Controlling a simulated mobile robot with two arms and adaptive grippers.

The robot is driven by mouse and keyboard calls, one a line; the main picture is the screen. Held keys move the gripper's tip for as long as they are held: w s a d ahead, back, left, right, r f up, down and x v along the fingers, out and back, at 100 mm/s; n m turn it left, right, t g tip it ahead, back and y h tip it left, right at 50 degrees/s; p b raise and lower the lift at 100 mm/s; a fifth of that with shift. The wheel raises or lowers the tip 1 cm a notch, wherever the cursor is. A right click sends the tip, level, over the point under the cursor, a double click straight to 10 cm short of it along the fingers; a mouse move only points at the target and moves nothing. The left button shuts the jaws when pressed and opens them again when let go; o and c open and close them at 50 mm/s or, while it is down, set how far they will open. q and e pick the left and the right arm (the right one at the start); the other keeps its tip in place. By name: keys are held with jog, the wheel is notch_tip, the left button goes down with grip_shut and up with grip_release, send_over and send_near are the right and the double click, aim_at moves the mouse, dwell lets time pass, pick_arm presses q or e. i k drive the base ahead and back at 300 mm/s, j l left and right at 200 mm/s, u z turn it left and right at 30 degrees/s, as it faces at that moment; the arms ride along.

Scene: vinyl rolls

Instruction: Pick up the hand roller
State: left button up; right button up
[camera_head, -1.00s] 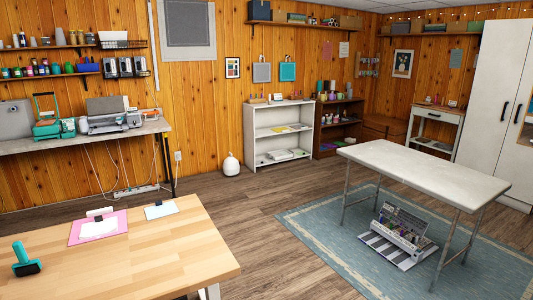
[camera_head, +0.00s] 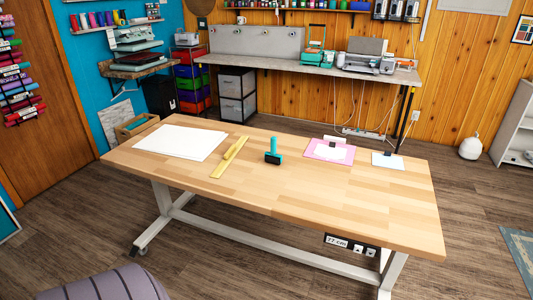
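The hand roller (camera_head: 273,153) has a teal handle and a dark roller head. It rests on the wooden table (camera_head: 300,199), near the middle of the top, with its handle pointing up and away. A yellow ruler lies to its left and a pink board to its right, both apart from it. Neither of my grippers is in view.
On the table are white sheets (camera_head: 181,142), the yellow ruler (camera_head: 230,157), the pink board (camera_head: 329,151) and a small clipboard (camera_head: 388,161). A grey cushioned seat (camera_head: 105,286) stands at the lower left. A long workbench (camera_head: 310,68) lines the back wall. Wooden floor lies open before the table.

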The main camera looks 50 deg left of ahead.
aim_at(271, 158)
jog(key=u, duration=1.45)
